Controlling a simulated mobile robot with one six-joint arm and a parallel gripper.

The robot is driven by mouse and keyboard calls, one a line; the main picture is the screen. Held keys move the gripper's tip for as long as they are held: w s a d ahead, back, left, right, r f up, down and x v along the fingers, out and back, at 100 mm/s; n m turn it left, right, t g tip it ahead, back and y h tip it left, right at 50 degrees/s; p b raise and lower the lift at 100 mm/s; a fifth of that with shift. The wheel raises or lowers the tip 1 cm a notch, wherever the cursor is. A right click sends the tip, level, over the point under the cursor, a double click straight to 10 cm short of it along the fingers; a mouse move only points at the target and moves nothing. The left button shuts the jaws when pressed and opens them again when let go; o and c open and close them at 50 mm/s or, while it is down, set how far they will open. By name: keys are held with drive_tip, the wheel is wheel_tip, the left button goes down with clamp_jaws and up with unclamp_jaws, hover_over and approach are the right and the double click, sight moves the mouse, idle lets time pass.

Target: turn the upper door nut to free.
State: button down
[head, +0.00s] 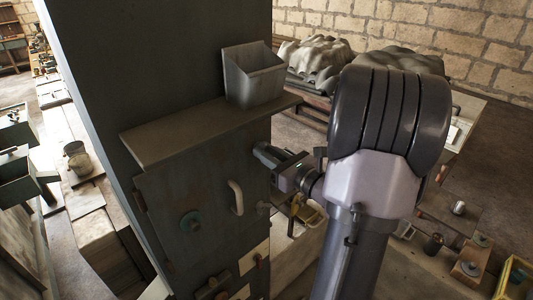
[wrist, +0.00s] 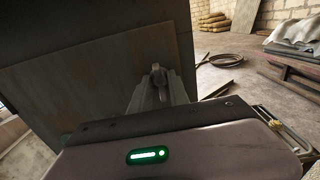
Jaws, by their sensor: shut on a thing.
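The dark door (head: 170,190) is on the front of the tall grey cabinet, with a pale curved handle (head: 236,197). My gripper (head: 262,152) is at the upper right edge of the door, just below the shelf. It is shut on the upper door nut (wrist: 157,74), whose rounded tip shows above the fingers in the wrist view. In the head view the nut is hidden by my gripper. Another small door nut (head: 263,208) sits lower on the same edge. The door looks closed.
A shelf (head: 165,140) juts out above the door and holds a grey open bin (head: 253,75), close above my gripper. A covered table (head: 320,60) stands behind at right.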

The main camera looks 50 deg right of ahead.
drive_tip(key=c, duration=1.3)
unclamp_jaws()
drive_tip(key=shift+o, duration=0.2)
drive_tip(key=shift+s, duration=0.1)
drive_tip(key=s+a+b, duration=0.2)
drive_tip(key=s, duration=1.5)
